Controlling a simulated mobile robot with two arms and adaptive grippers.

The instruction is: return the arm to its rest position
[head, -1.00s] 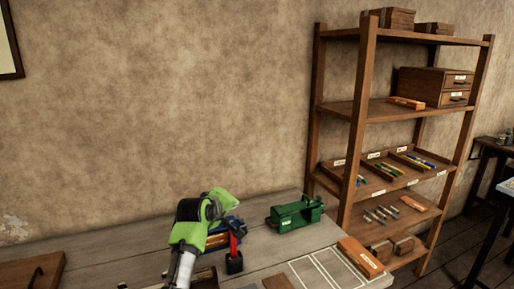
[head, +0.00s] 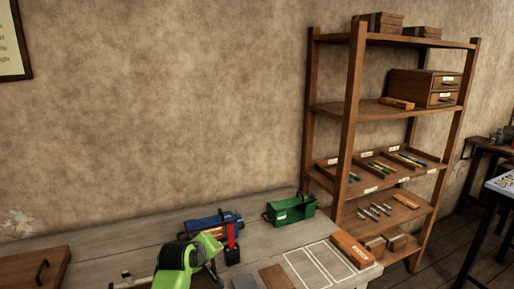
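One of my arms, lime green and black (head: 176,265), shows at the bottom edge of the head view, left of centre, over the front of the workbench (head: 110,243). I cannot tell which of my two arms it is. No fingertips can be made out on it, and nothing held is visible. My other arm is out of view. Behind the arm, a blue device (head: 205,222) with a red upright part (head: 231,236) on a dark block stands on the bench. The arm partly covers the bench in front of it.
A green box-shaped device (head: 291,208) stands at the back of the bench. An orange-brown block (head: 351,249) lies beside a white-lined grid (head: 318,265). A wooden board with a handle (head: 30,272) is at the left. A wooden shelf (head: 350,112) stands behind the right end.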

